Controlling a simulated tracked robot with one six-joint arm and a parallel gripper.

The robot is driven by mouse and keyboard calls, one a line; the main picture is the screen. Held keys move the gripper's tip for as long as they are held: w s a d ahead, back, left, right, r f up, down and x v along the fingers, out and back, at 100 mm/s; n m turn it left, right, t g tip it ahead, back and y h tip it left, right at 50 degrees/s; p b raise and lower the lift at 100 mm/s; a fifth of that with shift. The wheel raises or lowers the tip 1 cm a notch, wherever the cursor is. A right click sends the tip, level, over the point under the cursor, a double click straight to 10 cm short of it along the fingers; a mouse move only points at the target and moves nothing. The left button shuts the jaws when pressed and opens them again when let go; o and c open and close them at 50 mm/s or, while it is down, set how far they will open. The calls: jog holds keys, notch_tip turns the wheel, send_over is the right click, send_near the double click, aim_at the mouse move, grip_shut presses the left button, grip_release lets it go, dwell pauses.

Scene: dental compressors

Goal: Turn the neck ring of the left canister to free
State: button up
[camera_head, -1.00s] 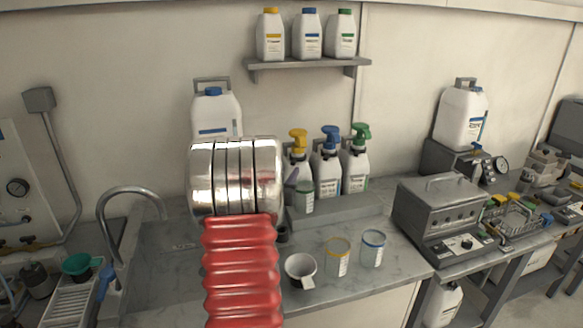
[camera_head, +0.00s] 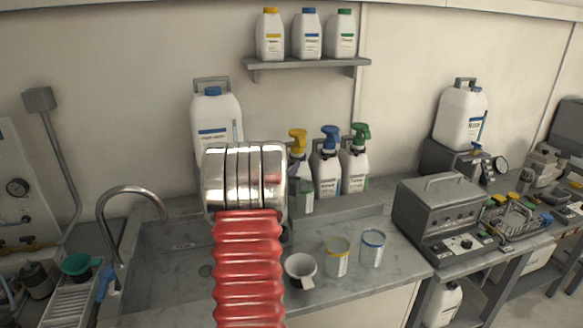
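A large white canister (camera_head: 213,112) with a blue cap and a grey handle frame stands at the back left; my arm's silver wrist hides its lower part. A similar white canister (camera_head: 460,115) stands at the right. Yellow (camera_head: 297,141), blue (camera_head: 327,170) and green (camera_head: 357,165) pump-head bottles stand in a row between them. The yellow one is partly behind the wrist. No neck ring's position can be read at this size. My gripper's fingers are hidden by the silver wrist and red bellows of my arm, so neither their opening nor any contact shows.
A sink with a curved tap (camera_head: 130,195) lies at the left. A cup (camera_head: 300,270) and two jars (camera_head: 337,255) stand on the front counter. A grey metal box unit (camera_head: 450,225) stands at the right. A wall shelf (camera_head: 308,65) holds three bottles.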

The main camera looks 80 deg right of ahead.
aim_at(304, 159)
grip_shut()
jog(key=shift+s+n+t, duration=0.3)
jog(key=shift+s+t, duration=0.05)
jog(key=shift+t, duration=0.05)
jog(key=shift+s+d+n+t+y, duration=0.2)
jog(key=shift+s+n+t+y, duration=0.35)
jog(key=shift+n+t, duration=0.85)
jog(key=shift+s+d+n+t+y, duration=0.15)
jog(key=shift+s+n+t+y, duration=0.45)
jog(key=shift+t, duration=1.35)
jog(key=shift+s+d+n+t+y, duration=0.25)
jog(key=shift+s+n+t, duration=0.45)
jog(key=shift+n+t, duration=0.8)
jog(key=shift+s+d+n+t+y, duration=0.25)
jog(key=shift+n+t+y, duration=0.35)
jog(key=shift+t, duration=0.2)
jog(key=shift+s+d+n+t+y, duration=0.2)
jog(key=shift+s+n+t+y, duration=0.1)
jog(key=shift+n+t+y, duration=0.35)
jog(key=shift+s+d+n+t+y, duration=0.25)
jog(key=shift+n+t+y, duration=0.2)
jog(key=shift+t+y, duration=0.35)
jog(key=shift+s+d+n+t+y, duration=0.2)
jog(key=shift+d+n+t+y, duration=0.1)
jog(key=shift+n+t+y, duration=0.45)
jog(key=shift+s+d+n+t+y, duration=0.15)
jog(key=shift+d+n+t+y, duration=0.25)
jog(key=shift+y, duration=0.5)
jog(key=shift+r+n, duration=0.1)
jog(key=shift+n, duration=0.35)
